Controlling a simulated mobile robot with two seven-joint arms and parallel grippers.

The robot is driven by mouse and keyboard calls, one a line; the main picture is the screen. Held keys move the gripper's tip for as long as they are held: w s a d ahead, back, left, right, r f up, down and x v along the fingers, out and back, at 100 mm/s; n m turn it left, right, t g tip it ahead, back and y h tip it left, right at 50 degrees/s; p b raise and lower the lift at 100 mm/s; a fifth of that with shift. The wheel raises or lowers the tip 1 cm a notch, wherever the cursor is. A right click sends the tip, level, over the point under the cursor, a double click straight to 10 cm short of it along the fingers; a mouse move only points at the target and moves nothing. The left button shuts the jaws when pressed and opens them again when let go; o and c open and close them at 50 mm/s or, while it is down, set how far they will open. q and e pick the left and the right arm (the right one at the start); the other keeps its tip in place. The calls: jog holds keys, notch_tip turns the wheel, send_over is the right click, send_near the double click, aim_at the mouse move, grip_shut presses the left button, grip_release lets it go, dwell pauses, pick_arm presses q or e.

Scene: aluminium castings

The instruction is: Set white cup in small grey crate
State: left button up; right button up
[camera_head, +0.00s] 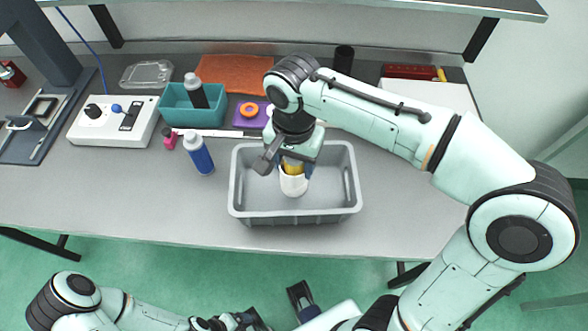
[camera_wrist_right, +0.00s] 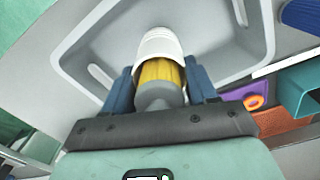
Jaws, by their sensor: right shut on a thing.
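The white cup (camera_head: 293,185) is upright within the outline of the small grey crate (camera_head: 290,218), near its middle. A yellow part shows above the white. In the right wrist view the white cup (camera_wrist_right: 160,45) has a ribbed yellow part and a grey part nearer my gripper. My right gripper (camera_head: 294,172) is shut on the cup from above, with blue fingers either side. I cannot tell whether the cup touches the crate floor. My left gripper (camera_head: 245,320) is low at the bottom edge, partly cut off, and its jaws are unclear.
A white control box (camera_head: 112,122) sits further left. The front left of the table is clear.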

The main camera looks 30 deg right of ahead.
jog(key=shift+f, duration=1.5)
jog(key=shift+f+b, duration=0.15)
jog(key=shift+b, duration=0.2)
jog(key=o, duration=1.4)
notch_tip(320, 180, up, 12)
jog(key=p, duration=0.3)
